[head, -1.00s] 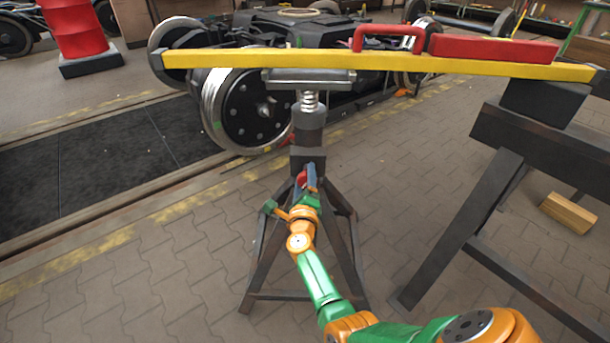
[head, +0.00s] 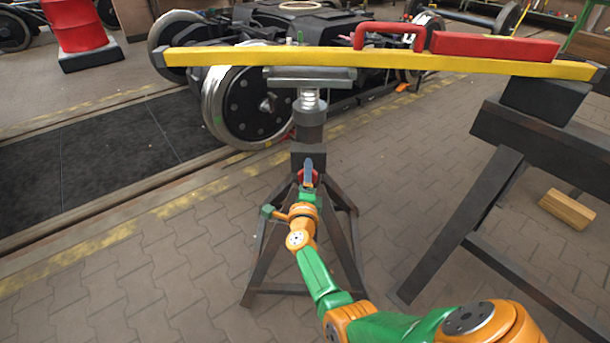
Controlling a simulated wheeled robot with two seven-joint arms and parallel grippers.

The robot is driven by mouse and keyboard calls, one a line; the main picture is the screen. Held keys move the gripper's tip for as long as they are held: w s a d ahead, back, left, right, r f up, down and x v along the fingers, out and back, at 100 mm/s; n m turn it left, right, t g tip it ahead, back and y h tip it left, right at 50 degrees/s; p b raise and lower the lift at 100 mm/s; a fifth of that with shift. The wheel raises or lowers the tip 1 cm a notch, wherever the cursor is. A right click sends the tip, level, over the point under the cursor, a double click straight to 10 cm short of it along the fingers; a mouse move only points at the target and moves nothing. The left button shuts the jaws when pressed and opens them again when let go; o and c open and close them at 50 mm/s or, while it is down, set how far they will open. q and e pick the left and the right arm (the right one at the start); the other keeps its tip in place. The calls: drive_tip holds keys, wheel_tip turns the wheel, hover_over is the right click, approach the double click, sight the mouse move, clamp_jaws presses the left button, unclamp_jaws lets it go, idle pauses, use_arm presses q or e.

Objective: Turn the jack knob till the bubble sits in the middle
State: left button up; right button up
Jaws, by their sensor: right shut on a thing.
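The dark jack stand (head: 308,130) stands on the paving, with a screw and a flat head plate (head: 310,76) at its top. A red knob (head: 300,176) shows on the front of its column, mostly hidden by my right gripper (head: 308,174). That gripper is shut on the knob. A yellow beam (head: 250,57) lies across the jack head and a dark trestle (head: 545,130) at the right. A red level (head: 490,46) lies on the beam's right part. I cannot make out its bubble in the head view. My left gripper is not in view.
A tram bogie (head: 330,32) with steel wheels (head: 250,105) stands behind the beam. A wooden block (head: 567,209) lies on the paving at the right. A red drum (head: 75,25) stands at the back left. Paving left of the jack is clear.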

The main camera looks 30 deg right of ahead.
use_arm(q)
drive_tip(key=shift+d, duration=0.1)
use_arm(e)
drive_tip(key=o, duration=1.4)
drive_tip(key=shift+d, duration=0.15)
drive_tip(key=shift+c, duration=0.2)
drive_tip(key=shift+s, duration=0.1)
use_arm(q)
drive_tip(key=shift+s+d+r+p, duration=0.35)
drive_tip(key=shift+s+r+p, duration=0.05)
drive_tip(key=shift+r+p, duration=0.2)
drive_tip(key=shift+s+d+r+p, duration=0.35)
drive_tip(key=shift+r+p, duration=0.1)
drive_tip(key=shift+p, duration=0.1)
use_arm(e)
drive_tip(key=v, duration=0.7)
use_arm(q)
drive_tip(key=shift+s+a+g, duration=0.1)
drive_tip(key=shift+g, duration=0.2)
